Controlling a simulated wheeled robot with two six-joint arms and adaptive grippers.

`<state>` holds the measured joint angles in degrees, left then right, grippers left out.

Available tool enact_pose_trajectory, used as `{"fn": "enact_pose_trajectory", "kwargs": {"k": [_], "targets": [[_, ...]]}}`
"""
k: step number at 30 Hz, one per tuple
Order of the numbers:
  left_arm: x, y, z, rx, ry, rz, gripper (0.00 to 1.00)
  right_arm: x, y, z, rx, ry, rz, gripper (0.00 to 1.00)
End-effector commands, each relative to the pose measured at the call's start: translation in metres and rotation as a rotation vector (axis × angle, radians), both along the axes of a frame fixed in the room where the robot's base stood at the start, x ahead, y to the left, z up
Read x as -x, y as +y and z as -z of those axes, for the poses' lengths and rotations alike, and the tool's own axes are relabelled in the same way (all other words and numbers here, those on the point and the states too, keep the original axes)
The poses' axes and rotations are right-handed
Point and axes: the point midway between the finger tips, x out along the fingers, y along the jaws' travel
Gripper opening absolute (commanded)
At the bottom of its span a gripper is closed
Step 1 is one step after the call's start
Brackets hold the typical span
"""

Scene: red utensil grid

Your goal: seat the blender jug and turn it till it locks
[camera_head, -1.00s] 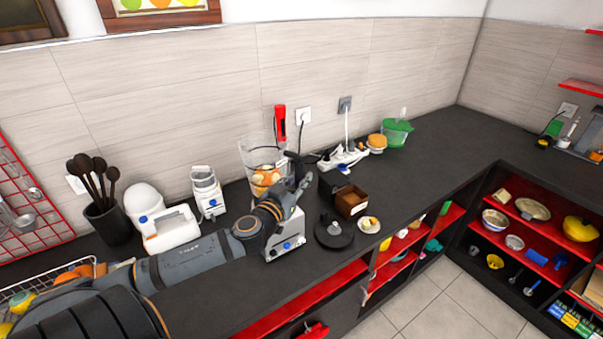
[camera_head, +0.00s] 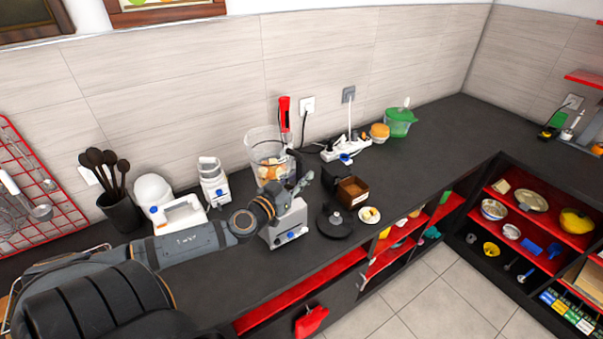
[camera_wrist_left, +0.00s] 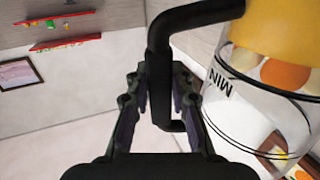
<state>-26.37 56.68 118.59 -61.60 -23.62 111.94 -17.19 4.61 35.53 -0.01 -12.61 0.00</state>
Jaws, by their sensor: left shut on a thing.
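My left gripper (camera_head: 304,180) is on the right side of the jug. In the left wrist view its fingers (camera_wrist_left: 159,95) are closed around the jug's black handle (camera_wrist_left: 196,17), with the clear jug wall and its MIN mark (camera_wrist_left: 222,88) to the right. My arm and gripper hide the joint between jug and base, so I cannot tell whether it is locked. My right gripper is out of view.
A black round lid (camera_head: 335,222), a brown-and-black box (camera_head: 352,191) and a small plate (camera_head: 369,215) lie right of the base. A white appliance (camera_head: 213,182) and a utensil crock (camera_head: 122,213) stand left. Behind are a red-handled tool (camera_head: 285,112) and a power strip (camera_head: 345,149).

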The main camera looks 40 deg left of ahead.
Motion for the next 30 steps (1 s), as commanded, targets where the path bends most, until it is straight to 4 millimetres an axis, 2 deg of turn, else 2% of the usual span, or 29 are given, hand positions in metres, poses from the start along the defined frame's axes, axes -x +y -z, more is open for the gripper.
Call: {"fn": "enact_pose_trajectory", "kwargs": {"k": [1,7,14,15,21,30], "targets": [[-0.001,-0.001,-0.005,-0.005,-0.011,0.000,0.00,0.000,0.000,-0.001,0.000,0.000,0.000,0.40],[-0.001,-0.001,-0.005,-0.005,-0.010,0.003,0.00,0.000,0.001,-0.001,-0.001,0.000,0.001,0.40],[0.008,0.000,-0.007,-0.014,-0.006,0.084,0.00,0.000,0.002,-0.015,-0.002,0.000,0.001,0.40],[0.009,0.001,-0.004,-0.012,-0.007,0.092,0.23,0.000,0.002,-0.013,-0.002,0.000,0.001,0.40],[0.009,0.001,-0.002,-0.004,-0.006,0.087,0.48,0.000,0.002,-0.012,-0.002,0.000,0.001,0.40],[0.010,0.002,0.002,0.002,0.003,0.086,0.48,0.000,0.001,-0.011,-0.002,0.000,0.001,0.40]]}}
